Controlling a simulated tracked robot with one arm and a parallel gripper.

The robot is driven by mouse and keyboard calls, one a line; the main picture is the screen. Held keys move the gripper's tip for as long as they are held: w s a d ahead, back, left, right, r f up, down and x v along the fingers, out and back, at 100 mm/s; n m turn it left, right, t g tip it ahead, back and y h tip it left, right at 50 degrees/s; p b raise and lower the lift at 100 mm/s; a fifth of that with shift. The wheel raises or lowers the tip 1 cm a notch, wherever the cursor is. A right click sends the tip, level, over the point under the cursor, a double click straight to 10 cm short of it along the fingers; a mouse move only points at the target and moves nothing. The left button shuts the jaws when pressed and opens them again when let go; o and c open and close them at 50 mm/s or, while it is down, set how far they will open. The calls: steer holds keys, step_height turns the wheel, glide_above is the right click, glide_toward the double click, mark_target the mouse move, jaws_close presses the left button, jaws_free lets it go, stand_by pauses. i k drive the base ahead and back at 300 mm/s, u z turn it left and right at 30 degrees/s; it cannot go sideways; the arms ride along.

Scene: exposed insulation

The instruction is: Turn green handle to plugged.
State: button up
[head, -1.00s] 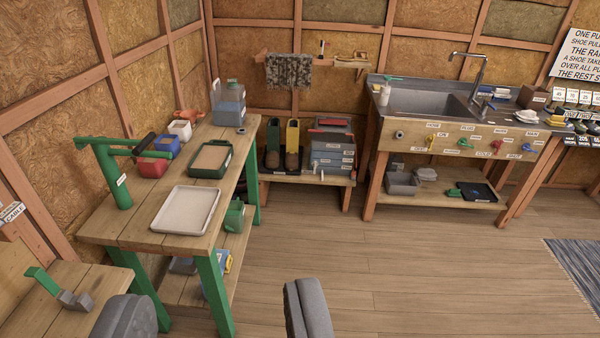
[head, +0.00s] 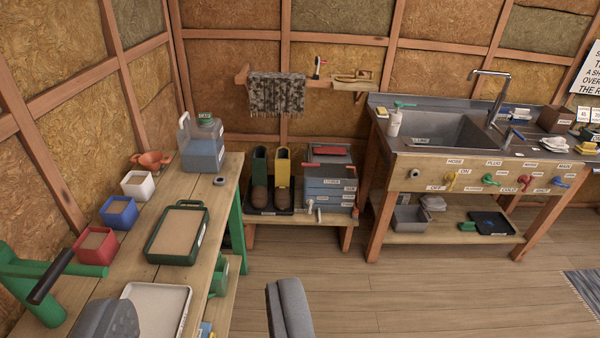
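The green handle (head: 491,180) is on the wooden front panel (head: 415,172) of the sink unit at the right. A label above it reads PLUG; the smaller labels around it are too small to read, and its exact setting is hard to tell. A yellow handle (head: 451,181) is to its left, a red handle (head: 523,182) and a blue handle (head: 560,182) to its right. The grey sink basin (head: 440,130) is above the panel. My gripper (head: 195,310) shows as two grey fingers wide apart at the bottom edge, empty and far from the handle.
A workbench (head: 228,185) with bins and a jug fills the left. A low bench (head: 300,228) with boots and a grey toolbox stands at the back, left of the sink. A shelf (head: 400,238) lies under the sink. The wooden floor (head: 420,290) before the sink is clear.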

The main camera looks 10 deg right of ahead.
mark_target(490, 181)
steer(key=u, duration=0.05)
steer(key=i, duration=1.05)
steer(key=z, duration=2.35)
steer(key=i, duration=2.8)
steer(key=u, duration=0.3)
